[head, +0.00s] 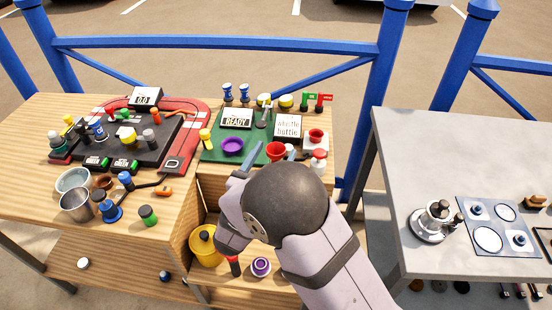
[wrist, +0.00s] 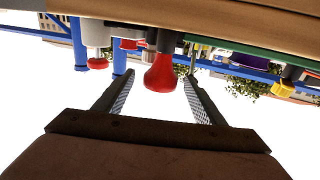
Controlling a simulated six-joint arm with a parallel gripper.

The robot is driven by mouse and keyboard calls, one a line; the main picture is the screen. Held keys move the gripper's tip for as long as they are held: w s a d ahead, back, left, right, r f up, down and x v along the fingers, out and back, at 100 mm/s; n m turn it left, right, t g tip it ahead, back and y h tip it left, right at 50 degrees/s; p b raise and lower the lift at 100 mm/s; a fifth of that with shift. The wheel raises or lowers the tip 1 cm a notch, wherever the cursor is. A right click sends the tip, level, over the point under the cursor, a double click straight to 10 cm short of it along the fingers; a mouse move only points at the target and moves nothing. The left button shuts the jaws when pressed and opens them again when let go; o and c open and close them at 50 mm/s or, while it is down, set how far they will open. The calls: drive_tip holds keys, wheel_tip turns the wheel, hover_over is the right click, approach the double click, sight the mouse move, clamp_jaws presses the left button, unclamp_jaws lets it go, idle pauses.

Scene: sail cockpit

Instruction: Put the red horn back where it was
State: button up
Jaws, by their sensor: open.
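A red horn (head: 275,149) stands at the front right of the green mat (head: 215,153), its wide red end up. In the wrist view, which looks upside down, the red horn (wrist: 160,74) shows a flared red end and a dark base. My gripper (head: 270,157) is open at the front edge of the mat, one finger to each side of the horn. In the wrist view the horn appears between the fingers of my gripper (wrist: 154,82), with clear gaps on both sides. I cannot tell how far in it stands. My arm hides part of the mat's front.
A second red funnel shape (head: 316,134) sits on a white box, with a red-capped white bottle (head: 319,158) in front. A purple bowl (head: 232,145) and a yellow-topped piece (head: 206,138) stand left. Below are a yellow pot (head: 206,246) and a purple-and-white item (head: 261,267).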

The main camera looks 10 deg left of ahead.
drive_tip(key=c, duration=1.3)
drive_tip(key=shift+c, duration=0.2)
drive_tip(key=shift+r, duration=0.1)
wheel_tip(320, 180, up, 10)
drive_tip(key=shift+f, duration=0.1)
